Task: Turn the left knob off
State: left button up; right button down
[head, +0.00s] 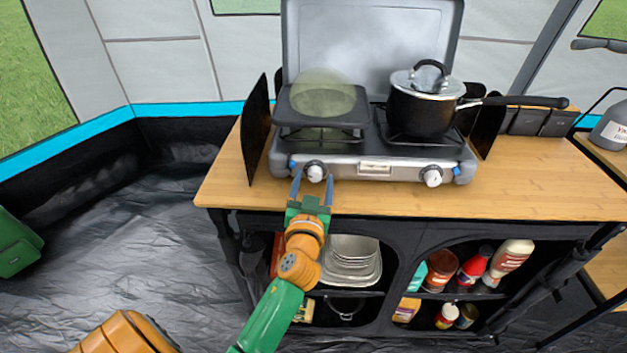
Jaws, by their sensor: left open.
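The camp stove (375,168) stands on a wooden counter with its grey lid raised. The left knob (315,171) is white and grey and sits on the left of the stove's front panel. My left gripper (313,184) is at this knob, its two fingers spread with one on each side of it. I cannot tell whether the fingers touch the knob. The right knob (432,176) sits at the right end of the panel, apart from the gripper. My right gripper is not in view.
A black pot (420,112) with a lid and long handle stands on the right burner. A greenish translucent round thing (322,95) is over the left burner. Dark windshield panels (256,125) flank the stove. The counter (540,185) is bare at the right front. Shelves below hold bowls and bottles.

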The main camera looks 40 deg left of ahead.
pick_arm(q)
jog(key=shift+c, duration=0.3)
grip_shut()
jog(key=m+p, duration=0.1)
jog(key=m, duration=0.2)
jog(key=shift+r, duration=0.1)
jog(key=m+p, duration=0.1)
jog(key=m, duration=0.2)
jog(key=shift+d+m, duration=0.1)
jog(key=shift+m, duration=0.2)
jog(key=m+p, duration=0.2)
jog(key=m, duration=0.2)
jog(key=shift+g, duration=0.3)
jog(key=shift+m+p, duration=0.3)
jog(key=shift+m, duration=1.1)
